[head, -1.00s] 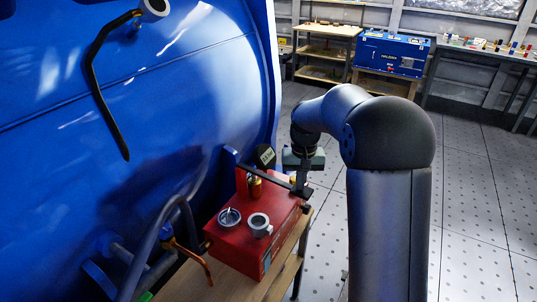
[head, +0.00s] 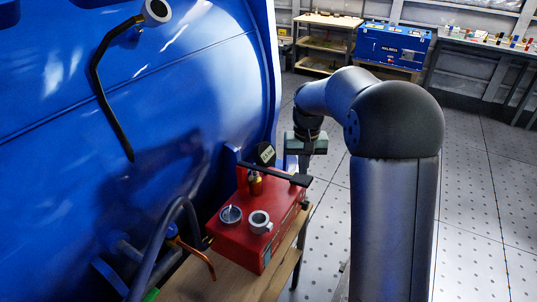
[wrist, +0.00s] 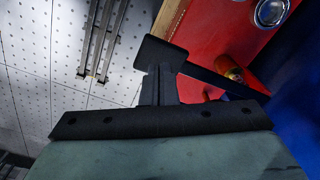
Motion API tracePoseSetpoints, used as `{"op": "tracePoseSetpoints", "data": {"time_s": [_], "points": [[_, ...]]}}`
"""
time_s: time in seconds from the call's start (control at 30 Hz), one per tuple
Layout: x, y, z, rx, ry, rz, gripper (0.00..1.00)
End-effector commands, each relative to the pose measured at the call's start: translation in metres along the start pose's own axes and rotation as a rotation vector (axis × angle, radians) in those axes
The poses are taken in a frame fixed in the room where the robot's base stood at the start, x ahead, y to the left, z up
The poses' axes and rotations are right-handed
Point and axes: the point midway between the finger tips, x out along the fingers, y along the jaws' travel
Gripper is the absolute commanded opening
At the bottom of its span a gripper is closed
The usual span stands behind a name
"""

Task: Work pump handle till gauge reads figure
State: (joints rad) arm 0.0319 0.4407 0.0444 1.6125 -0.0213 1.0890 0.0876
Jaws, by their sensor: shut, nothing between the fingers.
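The red pump box (head: 238,238) stands on a wooden bench against the blue tank. Its dark handle bar (head: 275,174) runs across the top and ends in a flat black pad (head: 301,180) at the right; the pad (wrist: 160,54) also shows in the wrist view. A round gauge (head: 231,214) sits on the box top; its reading is too small to make out. A black tag (head: 265,154) with light marks stands behind. My gripper (head: 304,168) is shut, fingers down, just above the pad; in the wrist view its fingers (wrist: 157,88) overlap the handle end. I cannot tell whether they touch.
A grey ring fitting (head: 260,221) and a brass fitting (head: 255,186) are on the box. A copper-coloured lever (head: 197,256) and a dark hose (head: 160,235) lie to the left. The blue tank (head: 190,110) fills the left side. Open floor (head: 475,215) lies to the right.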

Motion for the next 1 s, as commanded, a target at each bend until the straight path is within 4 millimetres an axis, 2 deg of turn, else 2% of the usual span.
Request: {"op": "tracePoseSetpoints", "data": {"time_s": [0.57,1.0], "points": [[0.003,0.0,0.0,0.0,0.0,0.0,0.0],[0.049,-0.005,-0.002,0.0,-0.002,0.0,0.0]]}}
